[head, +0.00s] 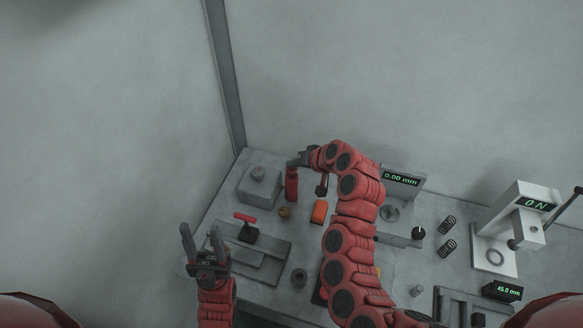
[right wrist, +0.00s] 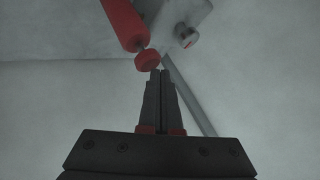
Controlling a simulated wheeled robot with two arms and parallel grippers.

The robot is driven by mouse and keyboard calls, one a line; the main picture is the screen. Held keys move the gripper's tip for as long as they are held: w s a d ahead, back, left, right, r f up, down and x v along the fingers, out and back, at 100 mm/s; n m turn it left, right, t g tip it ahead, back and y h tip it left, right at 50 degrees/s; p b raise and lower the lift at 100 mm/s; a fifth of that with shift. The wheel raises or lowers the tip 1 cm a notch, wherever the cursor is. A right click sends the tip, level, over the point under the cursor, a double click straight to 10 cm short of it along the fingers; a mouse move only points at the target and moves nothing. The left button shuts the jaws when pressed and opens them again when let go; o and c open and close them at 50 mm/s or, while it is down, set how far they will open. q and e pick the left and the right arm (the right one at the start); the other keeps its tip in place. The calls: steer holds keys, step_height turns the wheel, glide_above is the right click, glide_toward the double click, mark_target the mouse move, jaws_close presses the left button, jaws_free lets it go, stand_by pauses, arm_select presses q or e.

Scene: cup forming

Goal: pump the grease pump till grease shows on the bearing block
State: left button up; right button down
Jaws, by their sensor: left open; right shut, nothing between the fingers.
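The red grease pump (head: 291,186) stands upright beside the grey bearing block (head: 258,187), which has a round knob on top. In the right wrist view the pump (right wrist: 124,22) shows a thin rod with a red cap (right wrist: 147,60). The bearing block (right wrist: 168,14) shows behind it; its round fitting (right wrist: 187,37) carries a small red spot that I cannot identify. My right gripper (head: 293,162) is shut and empty at the pump's top; its tips (right wrist: 160,72) are close beside the cap, contact unclear. My left gripper (head: 203,239) is open and empty, left of the fixture.
A fixture with a red handle (head: 245,218) stands in front of the block. A brass piece (head: 284,212) and an orange box (head: 319,211) lie near the pump.

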mark_target(294, 170)
steer(key=shift+f+b, duration=0.85)
steer(key=shift+f, duration=0.4)
stand_by(0.7)
steer(key=shift+r, duration=0.15)
steer(key=shift+r+p, duration=0.3)
steer(key=shift+r, duration=1.2)
steer(key=shift+r, duration=0.1)
steer(key=shift+r+p, duration=0.7)
steer(key=shift+r, duration=1.8)
